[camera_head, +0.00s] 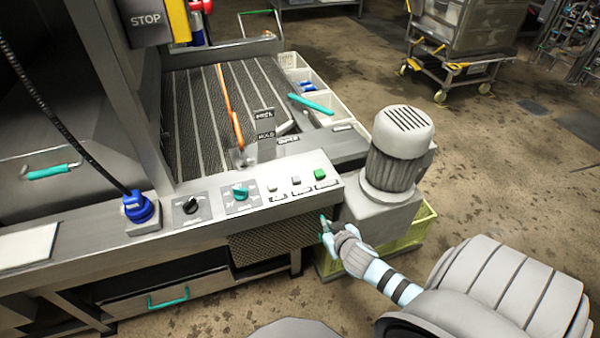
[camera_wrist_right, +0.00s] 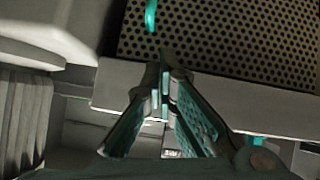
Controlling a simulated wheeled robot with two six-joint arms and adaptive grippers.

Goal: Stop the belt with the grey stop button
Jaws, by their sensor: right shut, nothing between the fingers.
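The control panel (camera_head: 225,212) has three push buttons at its right end. The grey button (camera_head: 296,180) is in the middle, between a whitish button (camera_head: 272,186) and a green button (camera_head: 320,174). The labels under them are too small to read. My right gripper (camera_head: 325,222) is shut and empty. In the head view it is below and to the right of the buttons, at the panel's front edge, apart from them. In the right wrist view its closed fingertips (camera_wrist_right: 165,72) point toward a perforated metal sheet (camera_wrist_right: 220,35), and no button shows there. My left gripper is out of view.
Left of the buttons are a teal knob (camera_head: 240,192), a black knob (camera_head: 190,205) and a blue plug (camera_head: 139,208) on a cable. The slatted belt (camera_head: 200,115) lies behind the panel. A grey motor (camera_head: 398,150) stands close on the right, above a yellow-green crate (camera_head: 415,225).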

